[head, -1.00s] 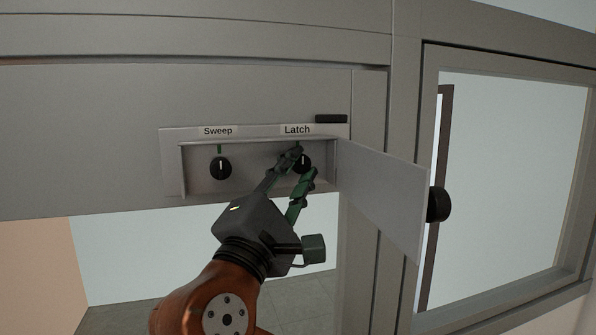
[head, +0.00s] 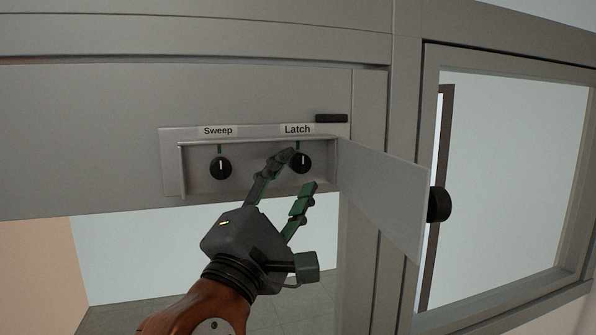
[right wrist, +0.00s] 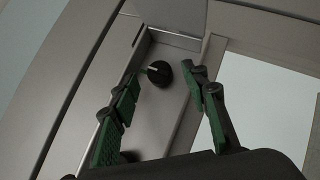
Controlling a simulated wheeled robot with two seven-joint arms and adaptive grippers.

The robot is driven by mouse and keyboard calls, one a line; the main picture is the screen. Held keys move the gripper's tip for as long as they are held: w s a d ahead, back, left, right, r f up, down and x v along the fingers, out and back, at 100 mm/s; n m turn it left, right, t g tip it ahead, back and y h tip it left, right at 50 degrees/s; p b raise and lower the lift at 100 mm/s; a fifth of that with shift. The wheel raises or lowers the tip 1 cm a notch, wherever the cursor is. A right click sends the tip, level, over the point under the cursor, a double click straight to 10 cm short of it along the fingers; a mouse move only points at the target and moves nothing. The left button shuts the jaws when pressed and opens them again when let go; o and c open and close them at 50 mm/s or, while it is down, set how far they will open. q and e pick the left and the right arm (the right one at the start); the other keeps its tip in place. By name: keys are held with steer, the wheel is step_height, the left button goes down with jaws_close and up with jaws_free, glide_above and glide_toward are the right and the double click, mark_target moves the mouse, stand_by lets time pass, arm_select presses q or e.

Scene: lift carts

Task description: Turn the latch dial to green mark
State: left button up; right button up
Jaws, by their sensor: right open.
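The latch dial (head: 302,163) is a round black knob with a white pointer line, in a recessed panel under the "Latch" label. Its pointer stands about upright, toward the green mark (head: 297,146) above it. The dial also shows in the right wrist view (right wrist: 159,75), framed between the fingers. My right gripper (head: 299,171) is open and empty, its fingertips drawn back in front of the dial. One green-padded finger is at the dial's left and the other is below it, with the dial free between them. My left gripper is not in view.
The Sweep dial (head: 220,168) sits at the left in the same recess. An open flap (head: 380,195) stands out to the right of the recess. A black knob (head: 438,204) is beyond it, by a window. A dark bar (head: 331,118) is above the flap.

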steer(key=v, duration=0.9)
steer(key=shift+s+a, duration=0.15)
steer(key=shift+s, duration=0.15)
steer(key=shift+f, duration=0.15)
